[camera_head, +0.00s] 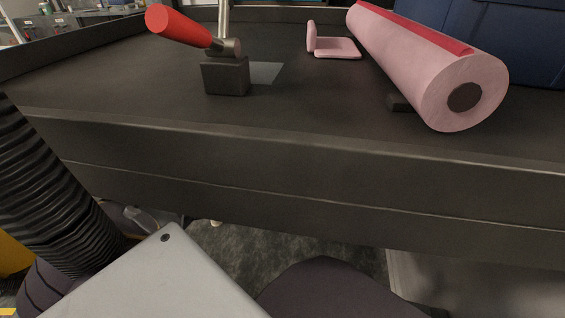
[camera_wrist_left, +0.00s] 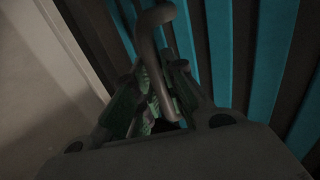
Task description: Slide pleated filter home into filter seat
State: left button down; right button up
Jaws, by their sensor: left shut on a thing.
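In the left wrist view, the pleated filter (camera_wrist_left: 266,55) fills the right side as teal and dark slanted ribs. A dark curved handle (camera_wrist_left: 153,20) stands in front of the ribs. My left gripper (camera_wrist_left: 158,98) is shut on this handle; the fingers are dim, and the exact grip is partly hidden in shadow. A pale flat panel (camera_wrist_left: 45,75) lies along the left of the ribs; I cannot tell whether it belongs to the filter seat. Neither the filter nor the seat can be made out in the head view. My right gripper is in neither view.
The head view shows a dark bench (camera_head: 300,150) with a raised front edge. On it are a red-handled lever on a block (camera_head: 226,76), a pink roll (camera_head: 430,70) and a small pink L-shaped piece (camera_head: 336,46). A ribbed black hose (camera_head: 50,190) hangs at the left.

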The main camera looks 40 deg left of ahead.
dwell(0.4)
pick_arm(q)
jog(key=c, duration=1.5)
grip_release()
jog(key=shift+o, duration=0.6)
jog(key=shift+f, duration=0.1)
jog(key=shift+s, duration=0.2)
jog(key=v, duration=1.1)
jog(key=shift+s+a, duration=0.15)
jog(key=shift+s, duration=0.1)
